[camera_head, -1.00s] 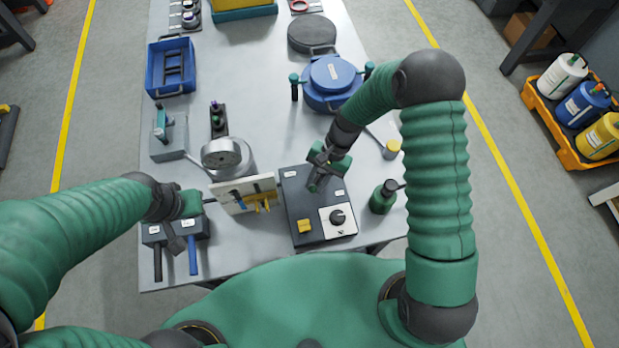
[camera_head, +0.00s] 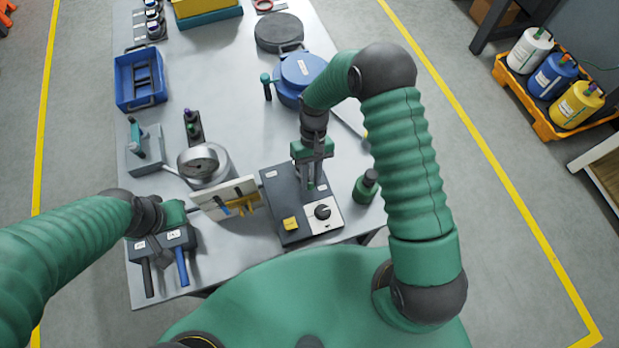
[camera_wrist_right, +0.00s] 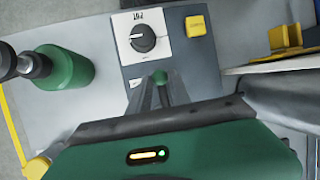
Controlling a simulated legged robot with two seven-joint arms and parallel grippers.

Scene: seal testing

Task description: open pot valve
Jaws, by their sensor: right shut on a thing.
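A dark control box (camera_head: 283,208) lies on the table in front of me. It carries a black rotary knob (camera_head: 322,212) on a white plate and a yellow button (camera_head: 291,224). Both show in the right wrist view, the knob (camera_wrist_right: 143,38) and the button (camera_wrist_right: 196,26). My right gripper (camera_head: 311,184) points down over the box, behind the knob. It is shut on a small green-tipped lever (camera_wrist_right: 160,76), whose tip shows between the fingers. A blue lidded pot (camera_head: 303,72) stands farther back. My left gripper (camera_head: 190,212) is beside an upright white board (camera_head: 214,205); its fingers are hidden.
A green bottle (camera_head: 366,187) stands right of the box. A block with black and blue handles (camera_head: 162,243) is at the front left. A blue bin (camera_head: 140,80) is at the far left.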

